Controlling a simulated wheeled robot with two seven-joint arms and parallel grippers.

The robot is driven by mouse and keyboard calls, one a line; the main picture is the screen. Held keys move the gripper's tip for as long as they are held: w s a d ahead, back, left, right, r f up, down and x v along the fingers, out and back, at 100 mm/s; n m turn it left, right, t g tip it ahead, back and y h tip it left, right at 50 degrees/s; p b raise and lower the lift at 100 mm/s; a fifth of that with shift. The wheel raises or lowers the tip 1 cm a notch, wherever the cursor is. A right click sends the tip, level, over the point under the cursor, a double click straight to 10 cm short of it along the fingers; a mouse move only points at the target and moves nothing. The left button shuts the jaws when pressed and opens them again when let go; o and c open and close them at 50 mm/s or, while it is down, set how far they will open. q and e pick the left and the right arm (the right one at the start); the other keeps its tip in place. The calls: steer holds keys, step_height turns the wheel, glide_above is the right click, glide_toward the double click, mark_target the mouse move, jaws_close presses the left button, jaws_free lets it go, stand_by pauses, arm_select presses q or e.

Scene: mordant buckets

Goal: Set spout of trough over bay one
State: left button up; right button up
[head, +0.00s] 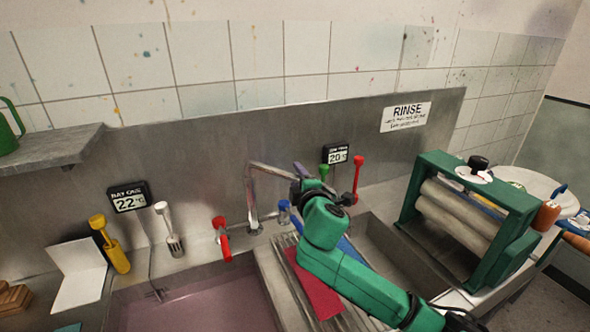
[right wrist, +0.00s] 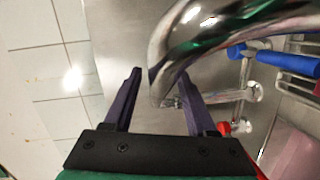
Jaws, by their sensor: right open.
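The trough's chrome spout (head: 252,200) rises from the back ledge, and its upper part runs right to my right gripper (head: 299,184), over the drainer between the bays. In the right wrist view my right gripper (right wrist: 160,73) is open, its purple fingers either side of the spout's downturned end (right wrist: 163,88). I cannot tell whether they touch it. Bay one (head: 190,305), at the left below a 22 °C display (head: 128,197), holds pinkish liquid. The second bay (head: 385,255) is at the right, partly hidden by my green arm. My left gripper is not in view.
A red tap handle (head: 222,240) stands left of the spout, another red handle (head: 357,172) right of it. A red cloth-like strip (head: 316,284) lies on the ribbed drainer. A green-framed roller wringer (head: 458,215) stands at the right. A shelf (head: 50,148) juts out at the left.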

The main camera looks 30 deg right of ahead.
steer(key=x, duration=0.2)
steer(key=shift+w, duration=0.3)
steer(key=shift+s+d, duration=0.1)
jaws_close()
stand_by(1.1)
